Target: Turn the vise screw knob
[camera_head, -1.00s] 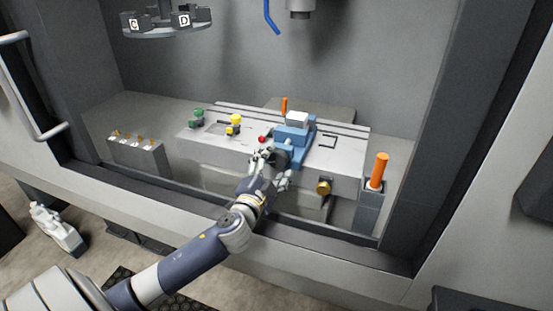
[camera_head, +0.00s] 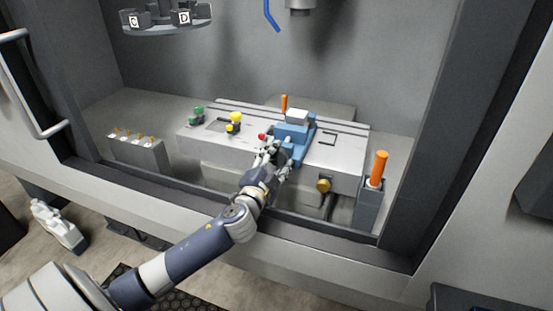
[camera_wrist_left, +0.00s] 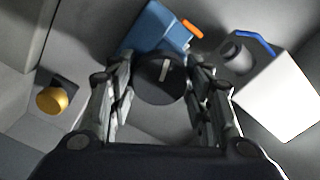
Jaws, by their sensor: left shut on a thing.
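The blue vise (camera_head: 296,131) stands on the grey slotted table inside the booth, with a pale block (camera_head: 297,116) in it. Its screw knob is a round black disc with a white mark, plain in the left wrist view (camera_wrist_left: 158,84). In the head view the fingers mostly hide the knob. My left gripper (camera_head: 273,152) is at the near end of the vise, and its fingers (camera_wrist_left: 160,72) are shut on the knob from both sides. My right gripper is not in view.
A red button (camera_head: 262,136) is close left of the gripper. Yellow (camera_head: 235,118) and green (camera_head: 197,112) knobs are farther left. A brass knob (camera_head: 323,185) is on the table's front face. An orange handle (camera_head: 379,167) stands in a grey holder at right. A spindle (camera_head: 300,6) hangs above.

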